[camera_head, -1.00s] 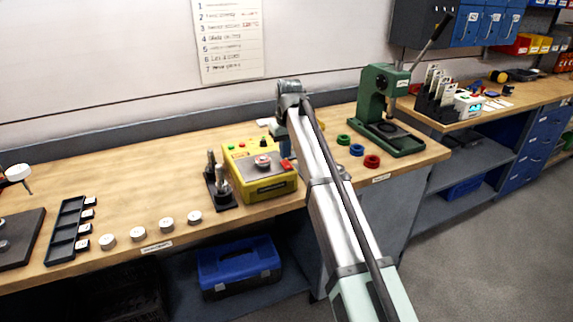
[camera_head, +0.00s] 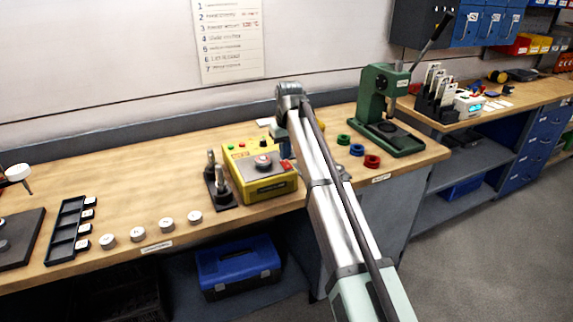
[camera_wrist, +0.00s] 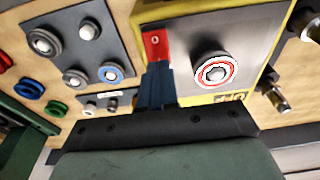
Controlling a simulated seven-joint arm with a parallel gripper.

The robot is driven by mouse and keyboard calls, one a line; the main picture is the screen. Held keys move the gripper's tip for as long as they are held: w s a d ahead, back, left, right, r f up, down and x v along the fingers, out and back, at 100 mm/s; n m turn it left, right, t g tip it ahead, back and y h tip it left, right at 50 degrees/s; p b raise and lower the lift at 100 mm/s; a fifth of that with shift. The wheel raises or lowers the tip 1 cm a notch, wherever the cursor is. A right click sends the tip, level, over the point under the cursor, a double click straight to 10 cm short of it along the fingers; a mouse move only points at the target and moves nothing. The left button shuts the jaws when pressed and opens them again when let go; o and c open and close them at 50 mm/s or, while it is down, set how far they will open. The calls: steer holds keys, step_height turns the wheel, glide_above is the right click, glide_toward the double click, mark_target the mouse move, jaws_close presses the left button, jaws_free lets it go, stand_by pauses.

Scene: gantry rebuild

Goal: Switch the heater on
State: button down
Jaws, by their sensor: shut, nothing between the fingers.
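The heater (camera_head: 266,185) is a yellow box with a grey top on the bench, left of my arm. A round metal disc with a red ring (camera_wrist: 214,70) sits on its top. A red rocker switch (camera_head: 286,165) is at its right side. In the wrist view the red switch (camera_wrist: 155,45) shows a white "O" mark. My gripper (camera_wrist: 157,72) is shut and empty, with its dark blue fingertips right at the switch's near end. I cannot tell whether they touch it. My arm partly hides the gripper in the head view (camera_head: 285,150).
A black stand with metal posts (camera_head: 219,188) is close to the heater's left. A green press (camera_head: 388,115) and coloured rings (camera_head: 357,150) stand to the right. Several pale discs (camera_head: 166,225) line the bench's front.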

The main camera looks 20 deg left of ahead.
steer(key=shift+f, duration=0.6)
stand_by(0.4)
steer(key=shift+r, duration=3.55)
